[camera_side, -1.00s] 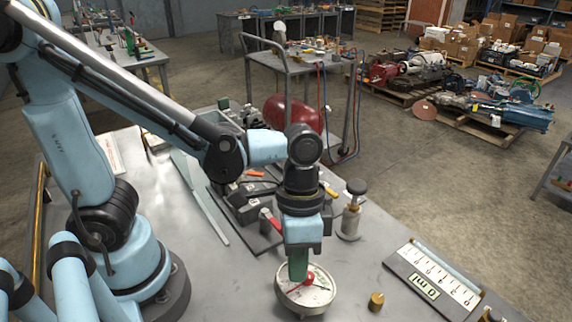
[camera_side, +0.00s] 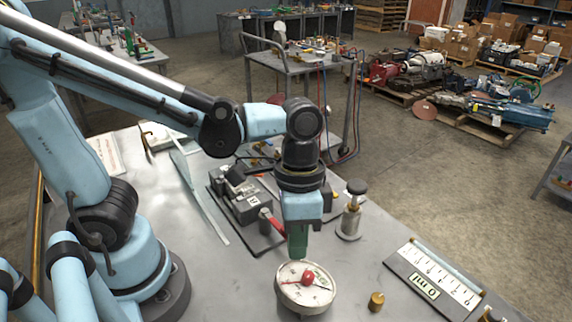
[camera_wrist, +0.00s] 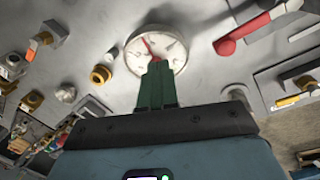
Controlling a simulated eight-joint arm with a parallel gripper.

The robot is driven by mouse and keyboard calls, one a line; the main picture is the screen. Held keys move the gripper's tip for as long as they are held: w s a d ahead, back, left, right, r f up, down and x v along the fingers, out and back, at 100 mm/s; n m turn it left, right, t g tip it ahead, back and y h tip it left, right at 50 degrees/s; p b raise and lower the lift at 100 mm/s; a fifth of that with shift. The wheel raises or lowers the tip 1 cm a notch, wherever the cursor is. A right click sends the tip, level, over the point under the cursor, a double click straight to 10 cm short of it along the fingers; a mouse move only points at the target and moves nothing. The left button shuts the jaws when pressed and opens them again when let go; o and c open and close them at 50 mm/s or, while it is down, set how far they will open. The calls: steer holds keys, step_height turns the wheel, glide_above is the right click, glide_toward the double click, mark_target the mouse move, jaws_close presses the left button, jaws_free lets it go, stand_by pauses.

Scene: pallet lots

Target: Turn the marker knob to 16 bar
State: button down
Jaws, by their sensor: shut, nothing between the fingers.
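The gauge (camera_side: 290,292) with a white dial sits on the grey table near its front edge. A red knob (camera_side: 308,277) stands at the dial's middle, with a red pointer lying across the face. The dial's numbers are too small to read. My gripper (camera_side: 298,256) has green fingers and is shut and empty. It hangs just above the gauge's far side, apart from the knob. In the wrist view the green fingers (camera_wrist: 157,72) reach over the lower edge of the dial (camera_wrist: 170,46), and a red pointer (camera_wrist: 149,45) shows at its left.
A black fixture with a red-handled lever (camera_side: 270,222) stands behind the gauge. A metal cylinder with a black knob (camera_side: 352,210) is right of my gripper.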

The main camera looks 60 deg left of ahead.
mark_target(294, 282)
steer(key=shift+w+r, duration=0.15)
steer(key=shift+r, duration=0.4)
steer(key=shift+w+r, duration=0.15)
steer(key=shift+r, duration=0.35)
steer(key=shift+w+d+r, duration=0.1)
steer(key=shift+d+r, duration=0.35)
steer(key=shift+d, duration=0.35)
steer(key=shift+s+f, duration=0.35)
steer(key=shift+f, duration=0.75)
steer(key=shift+s+f, duration=0.4)
steer(key=shift+f, duration=0.7)
steer(key=shift+s+f, duration=0.35)
steer(key=shift+f, duration=0.75)
